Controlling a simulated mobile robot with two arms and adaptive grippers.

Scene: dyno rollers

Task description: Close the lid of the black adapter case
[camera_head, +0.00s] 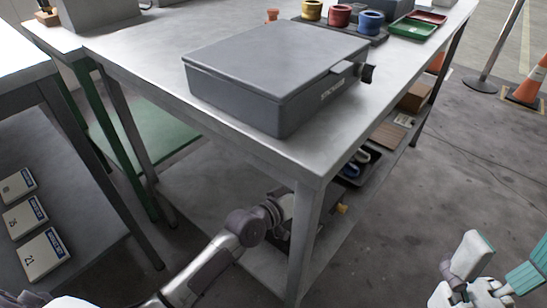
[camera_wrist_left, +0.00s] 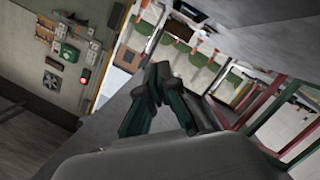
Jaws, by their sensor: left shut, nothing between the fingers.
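The dark grey adapter case (camera_head: 277,75) sits on the metal workbench in the head view. Its lid (camera_head: 280,52) lies flat over the base, with a thin seam along the sides; I see no clear gap. A pale label and a black knob (camera_head: 367,73) are on its right side. My left arm reaches up from the bottom to below the bench top, and its fingers are hidden there. In the left wrist view my left gripper (camera_wrist_left: 158,78) is shut and empty. My right gripper (camera_head: 505,262) is at the lower right, its fingers apart, away from the case.
The workbench (camera_head: 145,60) has bare room left of the case. Coloured cups (camera_head: 340,15) and green and red trays (camera_head: 415,26) stand behind it. A bench leg (camera_head: 303,235) is beside my left arm. A lower shelf holds several items. Numbered boxes (camera_head: 42,254) lie at the left.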

